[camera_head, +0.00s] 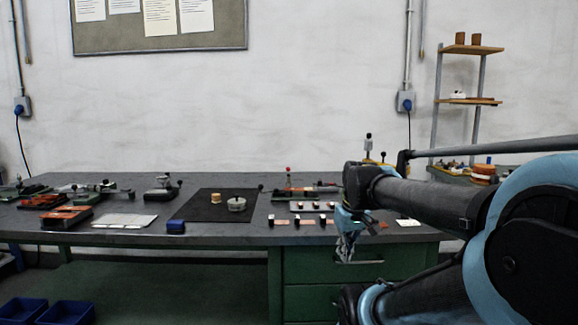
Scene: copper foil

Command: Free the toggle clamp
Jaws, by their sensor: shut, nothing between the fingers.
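My gripper (345,255) hangs pointing down at the front edge of the workbench, right of the middle. Its fingers look together, with nothing seen between them. Several small clamp-like devices stand on the bench, and I cannot tell for sure which is the toggle clamp. A grey device with black knobs (162,189) stands further left. A green-based device with a lever (98,190) lies at the left.
A black mat (205,211) holds a tan spool (215,198) and a round light container (236,204). Small blocks (297,221) lie near my gripper.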

